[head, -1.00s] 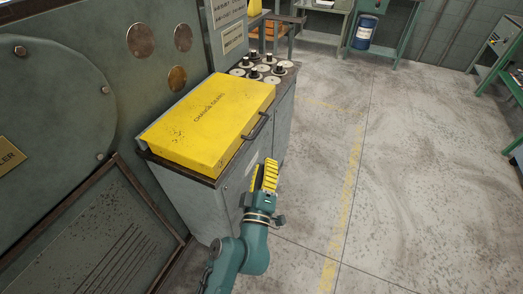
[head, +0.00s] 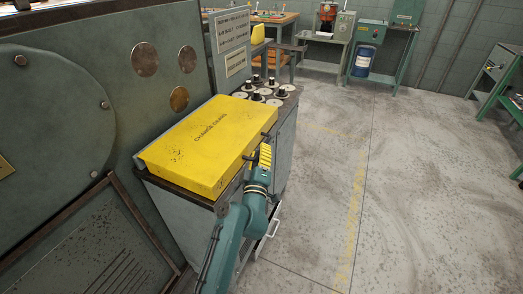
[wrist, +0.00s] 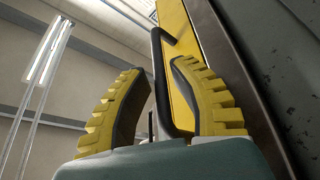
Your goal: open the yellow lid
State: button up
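The yellow lid (head: 205,146), marked "CHANGE GEARS", lies flat and closed on the grey cabinet. Its dark bar handle (wrist: 159,85) runs along the lid's right edge; in the head view my gripper partly hides it. My gripper (head: 265,156), with yellow ribbed fingers, is at the handle, just right of the lid's edge. In the wrist view my gripper (wrist: 158,72) has its fingers spread, with the handle between them. The handle is nearer the right finger, and a gap shows to the left finger. I cannot tell whether the right finger touches it. The lid (wrist: 178,65) rises behind.
The grey cabinet (head: 180,205) stands against the large green machine (head: 100,60). Several round gears on pegs (head: 266,94) sit behind the lid. The concrete floor (head: 420,190) to the right is clear. Benches and a blue drum (head: 364,61) stand at the back.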

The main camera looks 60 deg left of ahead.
jog(key=shift+w+a+r, duration=0.1)
jog(key=shift+w+a, duration=0.3)
jog(key=shift+a, duration=0.2)
jog(key=shift+d, duration=0.1)
grip_shut()
